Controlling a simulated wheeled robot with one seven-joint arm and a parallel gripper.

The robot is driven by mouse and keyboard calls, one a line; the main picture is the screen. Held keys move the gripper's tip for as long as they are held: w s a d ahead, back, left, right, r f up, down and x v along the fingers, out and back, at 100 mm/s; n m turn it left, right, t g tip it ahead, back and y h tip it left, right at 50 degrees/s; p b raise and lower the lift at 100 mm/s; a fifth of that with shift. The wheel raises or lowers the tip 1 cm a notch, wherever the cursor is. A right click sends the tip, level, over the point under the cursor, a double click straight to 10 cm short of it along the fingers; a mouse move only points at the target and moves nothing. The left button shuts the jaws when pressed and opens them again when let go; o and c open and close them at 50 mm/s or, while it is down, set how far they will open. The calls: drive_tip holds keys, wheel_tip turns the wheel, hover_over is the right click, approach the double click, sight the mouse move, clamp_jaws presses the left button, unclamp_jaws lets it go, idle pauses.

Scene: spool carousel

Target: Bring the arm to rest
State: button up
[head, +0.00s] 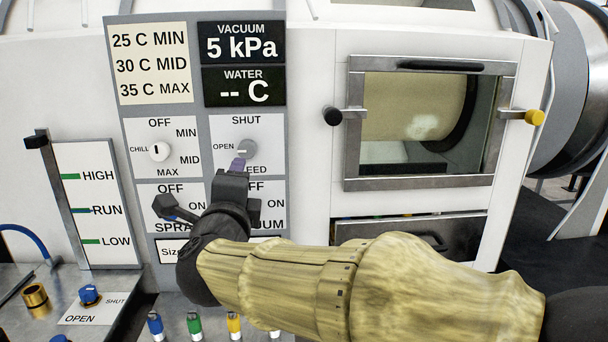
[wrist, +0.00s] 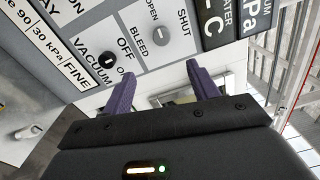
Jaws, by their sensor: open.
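My gripper (head: 238,166) is in front of the control panel (head: 222,122), just below the grey bleed knob (head: 247,148). In the wrist view, my gripper (wrist: 158,84) shows two purple fingers spread apart with nothing between them. The bleed knob (wrist: 160,34) lies beyond the fingertips, and the black vacuum knob (wrist: 107,61) is to the left. My arm reaches in from the lower right and hides part of the panel's lower rows. I cannot tell how large the gap to the panel is.
A glass-windowed door (head: 430,125) with a black handle and a yellow knob (head: 534,117) stands right of the panel. A level gauge (head: 95,205) and a blue valve (head: 89,295) are at the left. Coloured connectors (head: 194,323) line the front below my arm.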

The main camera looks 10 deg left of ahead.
drive_tip(key=w+d+f+n+g, duration=0.2)
drive_tip(key=d+f+n+g, duration=0.1)
drive_tip(key=d+f+n, duration=0.5)
drive_tip(key=w+d+f+n+g, duration=0.25)
drive_tip(key=d+f, duration=0.45)
drive_tip(key=f, duration=0.4)
drive_tip(key=s+d+f+n+g+h, duration=0.25)
drive_tip(key=s+d+f+g, duration=0.25)
drive_tip(key=s+d+f, duration=0.4)
drive_tip(key=s+d+f+n+g+h, duration=0.2)
drive_tip(key=s+d+f+n+g, duration=0.4)
drive_tip(key=d, duration=0.5)
wheel_tip(320, 180, up, 18)
drive_tip(key=s+m+t+p, duration=0.1)
drive_tip(key=p, duration=1.7)
drive_tip(key=shift+s+f+m+p, duration=0.25)
drive_tip(key=shift+s+m+p, duration=0.05)
drive_tip(key=shift+m+p, duration=0.1)
